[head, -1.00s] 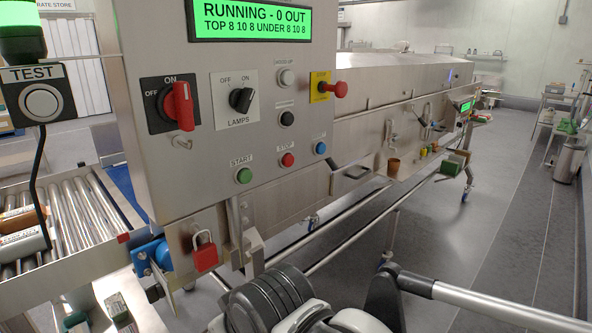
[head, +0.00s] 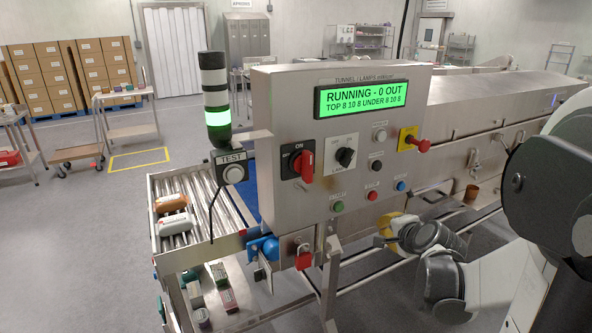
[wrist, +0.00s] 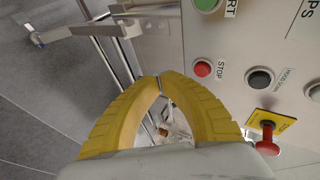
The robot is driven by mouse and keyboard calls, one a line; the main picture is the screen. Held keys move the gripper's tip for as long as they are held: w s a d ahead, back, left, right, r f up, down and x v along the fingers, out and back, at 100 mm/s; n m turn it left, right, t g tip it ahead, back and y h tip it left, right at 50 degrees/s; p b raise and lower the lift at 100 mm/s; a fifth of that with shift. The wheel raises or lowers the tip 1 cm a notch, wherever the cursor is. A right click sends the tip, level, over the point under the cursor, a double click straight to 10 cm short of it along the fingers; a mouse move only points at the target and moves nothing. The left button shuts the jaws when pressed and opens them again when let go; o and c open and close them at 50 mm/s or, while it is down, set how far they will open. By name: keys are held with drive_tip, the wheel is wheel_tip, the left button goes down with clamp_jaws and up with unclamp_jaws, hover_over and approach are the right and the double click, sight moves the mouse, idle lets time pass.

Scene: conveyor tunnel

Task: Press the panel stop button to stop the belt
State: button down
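The steel control panel (head: 272,120) carries a red STOP button (head: 372,195) in its lower row, between the green START button (head: 338,206) and a blue button (head: 401,186). The display (head: 361,98) reads "RUNNING - 0 OUT". In the wrist view the STOP button (wrist: 203,68) is just right of my fingertips, apart from them in the picture. My gripper (wrist: 161,79) has yellow ribbed fingers whose tips meet, with nothing seen between them. In the head view my gripper (head: 384,228) is below the STOP button, partly hidden by my wrist.
A red mushroom button (head: 423,145) on a yellow plate juts from the panel's right side. A black button (wrist: 260,78) sits near STOP. A red rotary switch (head: 304,165), a lamps switch (head: 345,157) and a red padlock (head: 303,258) are also close. A roller conveyor (head: 196,240) lies left.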

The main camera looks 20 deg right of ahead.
sight(373, 196)
drive_tip(key=s+d+r+m+h+p, duration=0.1)
drive_tip(key=d+m, duration=0.2)
drive_tip(key=d, duration=0.3)
drive_tip(key=shift+r+p, duration=0.2)
drive_tip(key=shift+p, duration=0.15)
drive_tip(key=shift+s, duration=0.1)
drive_tip(key=w, duration=0.8)
drive_tip(key=shift+w+a, duration=0.4)
drive_tip(key=shift+w, duration=0.15)
idle(0.7)
drive_tip(key=shift+w, duration=0.25)
